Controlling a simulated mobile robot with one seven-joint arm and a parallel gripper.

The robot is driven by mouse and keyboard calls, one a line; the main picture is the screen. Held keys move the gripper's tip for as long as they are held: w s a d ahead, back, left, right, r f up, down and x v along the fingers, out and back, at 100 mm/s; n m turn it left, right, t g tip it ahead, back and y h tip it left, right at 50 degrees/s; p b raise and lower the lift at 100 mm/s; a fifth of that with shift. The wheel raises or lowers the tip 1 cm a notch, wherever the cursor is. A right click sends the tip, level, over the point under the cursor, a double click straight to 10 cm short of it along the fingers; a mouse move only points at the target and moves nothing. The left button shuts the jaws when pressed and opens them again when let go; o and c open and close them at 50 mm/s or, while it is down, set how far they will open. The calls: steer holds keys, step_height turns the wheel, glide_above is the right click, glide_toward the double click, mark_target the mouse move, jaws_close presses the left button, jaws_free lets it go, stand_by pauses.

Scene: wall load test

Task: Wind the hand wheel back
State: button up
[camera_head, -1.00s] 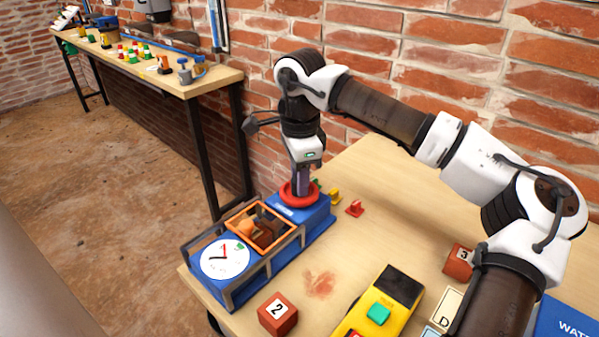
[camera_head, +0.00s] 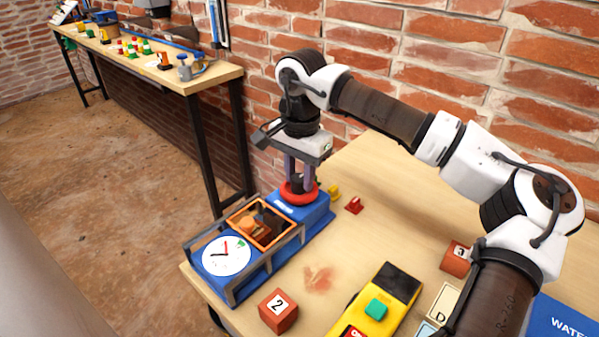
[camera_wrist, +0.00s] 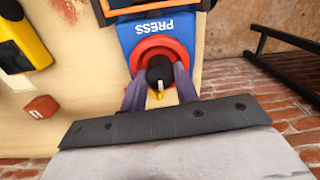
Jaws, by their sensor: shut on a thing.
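The hand wheel is a red ring (camera_head: 299,192) with a dark hub, on top of the blue press (camera_head: 305,210) at the far end of the machine. It also shows in the wrist view (camera_wrist: 150,53), below the white word PRESS. My gripper (camera_head: 298,180) points down over the wheel. Its two purple fingers (camera_wrist: 160,88) are shut on the wheel's dark hub, one on each side. A white dial (camera_head: 226,256) with a red and a black hand and a green sector sits at the near end. An orange-framed window (camera_head: 261,223) lies between the dial and the press.
A block marked 2 (camera_head: 278,311) and a yellow device with a green button (camera_head: 377,308) stand on the table in front. A red piece (camera_head: 354,205) and a yellow piece (camera_head: 334,192) lie right of the press. The brick wall is close behind.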

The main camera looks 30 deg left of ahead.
mark_target(300, 178)
stand_by(0.4)
steer(key=o, duration=1)
step_height(300, 178, up, 14)
steer(key=shift+d+f, duration=0.1)
steer(key=shift+d, duration=0.05)
